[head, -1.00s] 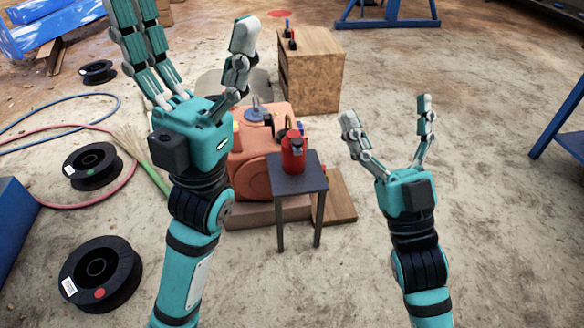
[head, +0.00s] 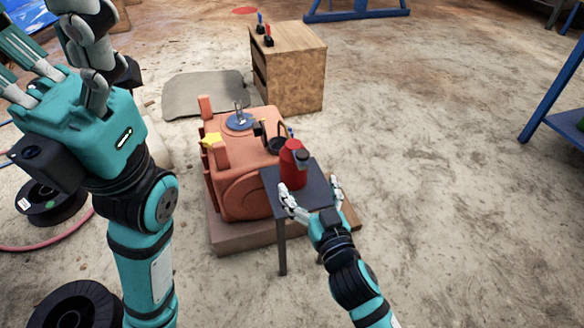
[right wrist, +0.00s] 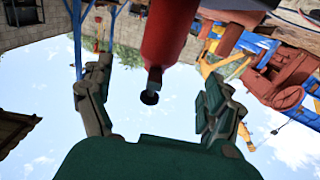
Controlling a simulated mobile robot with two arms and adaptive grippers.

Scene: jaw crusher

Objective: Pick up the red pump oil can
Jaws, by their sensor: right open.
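The red pump oil can (head: 293,165) stands upright on a small dark table (head: 319,178) in the middle of the head view. My right gripper (head: 309,186) is open at the near side of the can, low by the tabletop, with its fingers spread to either side. In the right wrist view the can (right wrist: 168,38) hangs down from the top edge between the open fingers (right wrist: 160,78), its dark end towards the palm. I see no finger closed on it. My left gripper (head: 70,65) is raised at the upper left, open and empty, partly cut off by the frame.
An orange machine (head: 232,180) stands just behind and left of the table. A wooden cabinet (head: 298,85) stands farther back. A blue frame (head: 553,105) is at the far right, and a black cable spool (head: 72,300) lies at the lower left. The floor to the right is clear.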

